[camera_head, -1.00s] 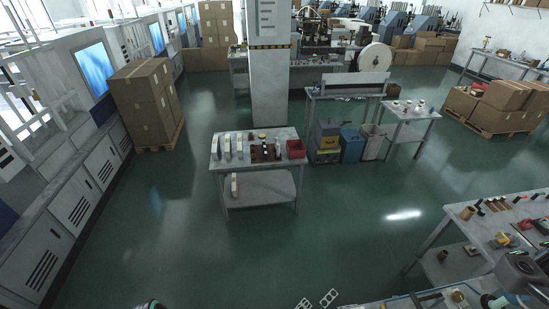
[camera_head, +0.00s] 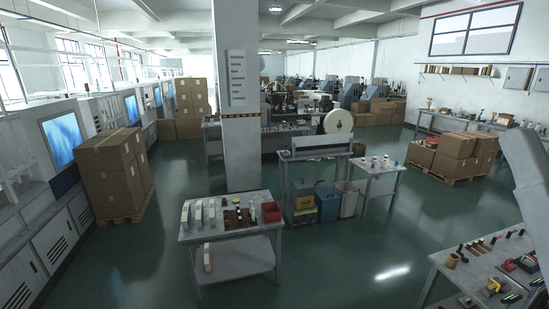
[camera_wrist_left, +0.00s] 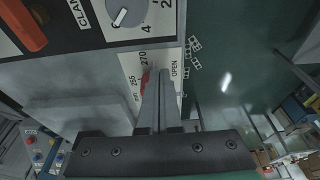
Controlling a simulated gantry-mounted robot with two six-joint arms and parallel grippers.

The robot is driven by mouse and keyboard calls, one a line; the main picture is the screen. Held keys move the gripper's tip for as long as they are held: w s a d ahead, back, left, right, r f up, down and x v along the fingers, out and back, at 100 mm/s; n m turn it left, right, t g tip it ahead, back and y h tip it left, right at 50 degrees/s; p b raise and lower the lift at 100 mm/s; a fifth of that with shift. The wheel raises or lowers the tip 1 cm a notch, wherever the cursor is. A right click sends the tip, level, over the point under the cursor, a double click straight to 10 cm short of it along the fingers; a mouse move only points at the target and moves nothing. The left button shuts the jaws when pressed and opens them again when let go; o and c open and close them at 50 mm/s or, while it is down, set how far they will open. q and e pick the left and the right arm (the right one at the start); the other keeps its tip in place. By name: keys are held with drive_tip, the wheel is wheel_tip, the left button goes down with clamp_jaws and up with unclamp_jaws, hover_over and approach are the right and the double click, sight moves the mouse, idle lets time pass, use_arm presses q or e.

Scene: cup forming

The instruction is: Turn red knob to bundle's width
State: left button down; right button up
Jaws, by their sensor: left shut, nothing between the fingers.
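In the left wrist view, my left gripper (camera_wrist_left: 160,78) is shut and empty, its fingers over a white scale plate (camera_wrist_left: 132,68) marked 255, 270 and OPEN. A small red part (camera_wrist_left: 146,76) shows beside the fingers on this scale, partly hidden by them. I cannot tell whether it is the red knob or whether the fingers touch it. An orange-red handle (camera_wrist_left: 22,26) is at the upper left near the word CLAMP. A grey dial (camera_wrist_left: 127,12) with a white pointer is at the top. No bundle can be made out. My right gripper is out of view.
In the head view, a small table (camera_head: 228,232) holds several items and a red bin (camera_head: 271,212). A workbench (camera_head: 450,268) with tools is at lower right. Stacked cartons (camera_head: 113,175) stand at left.

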use_arm(q)
drive_tip(key=shift+s+d, duration=0.1)
drive_tip(key=shift+d, duration=0.15)
drive_tip(key=shift+s+r+p, duration=0.1)
drive_tip(key=shift+s+p, duration=0.1)
drive_tip(key=shift+p, duration=0.25)
drive_tip(key=shift+s, duration=0.25)
drive_tip(key=shift+s+d+p, duration=0.2)
drive_tip(key=shift+s+p, duration=0.25)
drive_tip(key=shift+p, duration=0.3)
drive_tip(key=shift+s+d, duration=0.15)
drive_tip(key=shift+s, duration=0.2)
drive_tip(key=shift+a, duration=0.3)
